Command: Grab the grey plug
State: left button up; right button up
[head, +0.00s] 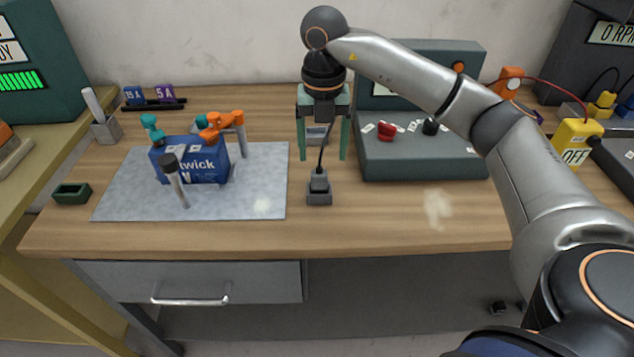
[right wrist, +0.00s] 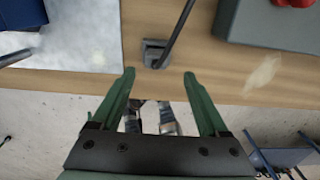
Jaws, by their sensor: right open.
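The grey plug (head: 319,184) stands upright in a small grey holder (head: 319,199) near the front of the bench, with a dark cable rising from its top. My right gripper (head: 322,158) points down with its two green fingers apart and empty. In the head view it appears above the plug and a little behind it, with the cable showing between the fingers. In the right wrist view, the plug (right wrist: 155,52) lies just beyond the open fingertips (right wrist: 160,74), untouched. My left gripper is not in view.
A grey mat (head: 120,205) at left bears a blue box (head: 205,163), a post with a black cap (head: 175,180) and orange and teal clamps. A dark green console (head: 425,165) stands close on the right. Bare wood lies in front.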

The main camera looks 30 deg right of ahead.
aim_at(320, 167)
jog(key=f, duration=0.7)
jog(key=shift+w+a+f, duration=0.15)
jog(key=shift+w+a, duration=0.05)
jog(key=shift+c, duration=0.4)
grip_shut()
